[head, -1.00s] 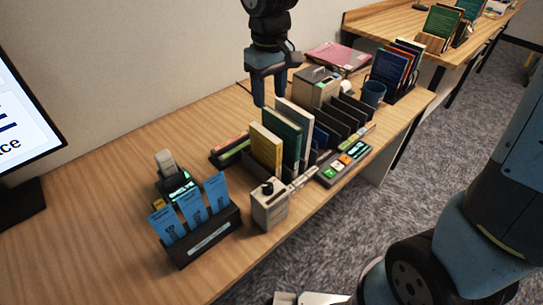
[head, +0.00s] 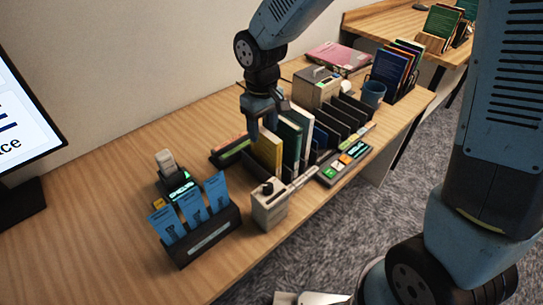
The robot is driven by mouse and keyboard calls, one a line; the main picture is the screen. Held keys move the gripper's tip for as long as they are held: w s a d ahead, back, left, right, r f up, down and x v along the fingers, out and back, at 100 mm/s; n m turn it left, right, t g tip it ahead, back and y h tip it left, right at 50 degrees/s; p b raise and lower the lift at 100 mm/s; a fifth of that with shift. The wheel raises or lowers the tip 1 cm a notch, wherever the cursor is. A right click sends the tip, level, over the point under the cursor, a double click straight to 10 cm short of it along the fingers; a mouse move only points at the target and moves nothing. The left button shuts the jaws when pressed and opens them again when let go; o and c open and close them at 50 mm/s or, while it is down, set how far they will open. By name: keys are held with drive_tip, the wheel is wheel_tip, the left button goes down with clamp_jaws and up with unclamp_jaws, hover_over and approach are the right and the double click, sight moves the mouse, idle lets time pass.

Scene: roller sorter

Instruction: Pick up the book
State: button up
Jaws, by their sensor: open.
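Several books stand upright in a dark slotted sorter (head: 352,118) on the wooden desk. A yellow book (head: 267,154) is at the near left end, with a green book (head: 290,140) and a white book (head: 303,119) beside it. Which one is the task's book I cannot tell. My gripper (head: 261,135) is open and points down, right at the top of the yellow book. One finger shows on the left side of the yellow book; the other is largely hidden. I cannot tell whether the fingers touch it.
A holder with blue cards (head: 205,240), a small grey box with a black knob (head: 268,204) and a keypad device (head: 343,164) stand near the front edge. A blue cup (head: 372,94) and a grey box (head: 316,86) stand behind.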

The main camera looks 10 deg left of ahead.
sight(267, 152)
drive_tip(key=shift+w+d+f, duration=0.1)
drive_tip(key=shift+d+f, duration=0.05)
drive_tip(key=shift+f, duration=0.95)
drive_tip(key=shift+w+d+f, duration=0.1)
drive_tip(key=shift+f, duration=1)
drive_tip(key=shift+c, duration=0.4)
clamp_jaws()
